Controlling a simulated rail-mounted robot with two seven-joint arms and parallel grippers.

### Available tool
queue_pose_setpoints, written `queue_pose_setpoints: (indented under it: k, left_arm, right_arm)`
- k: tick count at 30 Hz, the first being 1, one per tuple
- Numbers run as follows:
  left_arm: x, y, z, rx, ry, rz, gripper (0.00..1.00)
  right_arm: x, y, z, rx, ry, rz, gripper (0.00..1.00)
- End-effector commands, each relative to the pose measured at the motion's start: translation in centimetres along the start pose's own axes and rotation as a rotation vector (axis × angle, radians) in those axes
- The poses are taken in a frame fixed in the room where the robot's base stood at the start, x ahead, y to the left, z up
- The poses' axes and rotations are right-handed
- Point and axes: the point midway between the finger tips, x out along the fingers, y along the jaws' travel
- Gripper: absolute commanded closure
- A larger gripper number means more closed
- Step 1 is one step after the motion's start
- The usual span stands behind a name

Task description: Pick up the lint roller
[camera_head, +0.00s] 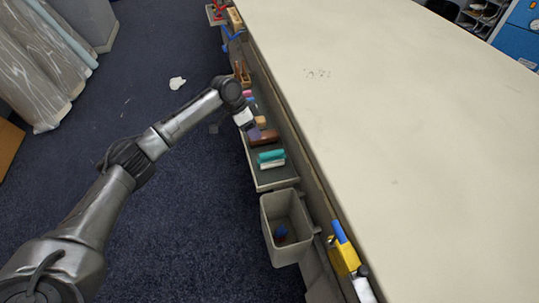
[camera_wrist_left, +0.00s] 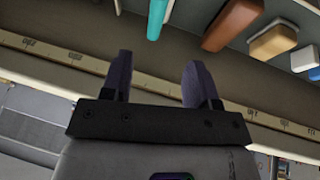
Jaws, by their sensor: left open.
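My left gripper (camera_head: 250,124) is over the narrow shelf along the table's side. In the left wrist view its two dark fingers (camera_wrist_left: 160,70) stand apart with nothing between them. On the shelf lie a teal piece (camera_head: 271,156) and a brown piece (camera_head: 263,138); they also show in the wrist view as a teal block (camera_wrist_left: 157,18) and a brown block (camera_wrist_left: 232,24), beyond the fingertips. A tan-and-white piece (camera_wrist_left: 272,40) lies beside the brown one. I cannot tell for sure which of these is the lint roller. My right gripper is not in view.
The long pale table top (camera_head: 400,130) is mostly bare. A grey bin (camera_head: 268,225) hangs below the shelf end, near a yellow-and-blue item (camera_head: 344,252). The shelf's ruled front edge (camera_wrist_left: 60,55) crosses the wrist view. Carpet on the left is mostly clear.

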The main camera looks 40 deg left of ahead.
Motion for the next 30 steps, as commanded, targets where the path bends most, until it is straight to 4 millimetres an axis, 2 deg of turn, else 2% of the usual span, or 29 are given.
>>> queue_pose_setpoints:
  k: [3, 9, 13, 23, 30]
  left_arm:
    - [2.5, 0.0, 0.1, 0.000, -0.002, 0.001, 0.45]
    - [5.5, 0.0, 0.1, 0.000, 0.000, 0.000, 0.45]
    - [6.6, 0.0, 0.1, 0.000, 0.000, 0.000, 0.45]
    - [7.9, 0.1, 0.1, 0.001, 0.000, -0.001, 0.45]
    - [11.0, 0.3, 0.1, 0.000, -0.001, 0.000, 0.45]
  right_arm:
    - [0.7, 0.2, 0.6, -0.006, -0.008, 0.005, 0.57]
    - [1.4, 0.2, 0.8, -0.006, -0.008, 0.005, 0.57]
    - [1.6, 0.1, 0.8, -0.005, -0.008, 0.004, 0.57]
    - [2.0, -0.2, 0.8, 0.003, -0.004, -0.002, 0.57]
    - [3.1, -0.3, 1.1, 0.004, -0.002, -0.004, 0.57]
